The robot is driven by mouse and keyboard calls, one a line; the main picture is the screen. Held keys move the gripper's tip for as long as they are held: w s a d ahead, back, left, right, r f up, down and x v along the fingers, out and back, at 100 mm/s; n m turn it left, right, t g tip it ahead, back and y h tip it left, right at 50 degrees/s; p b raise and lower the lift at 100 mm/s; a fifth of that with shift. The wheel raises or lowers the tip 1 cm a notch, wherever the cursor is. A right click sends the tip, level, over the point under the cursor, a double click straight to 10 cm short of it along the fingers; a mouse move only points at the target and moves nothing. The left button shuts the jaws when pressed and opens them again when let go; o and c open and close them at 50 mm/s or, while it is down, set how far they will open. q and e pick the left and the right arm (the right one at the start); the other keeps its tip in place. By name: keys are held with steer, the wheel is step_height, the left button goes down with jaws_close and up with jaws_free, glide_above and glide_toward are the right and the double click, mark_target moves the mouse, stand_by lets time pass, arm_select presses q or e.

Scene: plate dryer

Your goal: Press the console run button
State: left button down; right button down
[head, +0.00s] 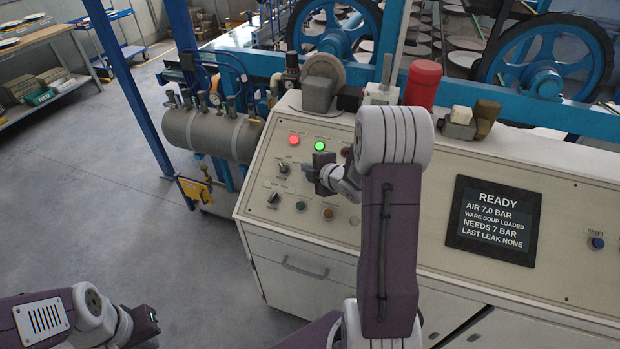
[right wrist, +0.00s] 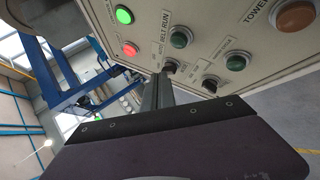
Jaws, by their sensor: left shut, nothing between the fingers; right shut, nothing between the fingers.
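The cream console (head: 470,165) carries several buttons, lamps and selector switches. In the right wrist view a green button (right wrist: 181,37) sits beside the label "BELT RUN". In the head view my right gripper hides that part of the panel. My right gripper (head: 319,168) is shut and empty, close to the panel below the lit green lamp (head: 320,146). In the right wrist view its fingertips (right wrist: 162,82) appear beside the green button, but I cannot tell whether they touch the panel. My left gripper (head: 150,318) is shut and empty, low over the floor, away from the console.
A lit red lamp (head: 294,140) is left of the green lamp. Another green button (head: 300,206) and an orange-red button (head: 328,213) are lower. The screen (head: 493,220) reads READY. A red cylinder (head: 422,84) stands on the console top.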

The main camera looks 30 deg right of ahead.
steer(key=f+b, duration=0.1)
steer(key=w+d+f, duration=0.1)
steer(key=f, duration=0.1)
steer(key=shift+w+f+b, duration=0.2)
steer(key=shift+b, duration=0.15)
steer(key=shift+w+d+f, duration=0.1)
steer(key=shift+d+f, duration=0.15)
steer(key=shift+d, duration=0.1)
stand_by(1.4)
steer(key=shift+w+d+f+b, duration=0.15)
steer(key=shift+f+b, duration=0.2)
steer(key=shift+b, duration=0.2)
steer(key=shift+w+d+f+b, duration=0.15)
steer(key=shift+f+b, duration=0.2)
steer(key=shift+f, duration=0.05)
stand_by(0.5)
steer(key=shift+r, duration=0.1)
steer(key=shift+s+a+r+p, duration=0.3)
steer(key=shift+a+r+p, duration=0.05)
steer(key=shift+r, duration=0.3)
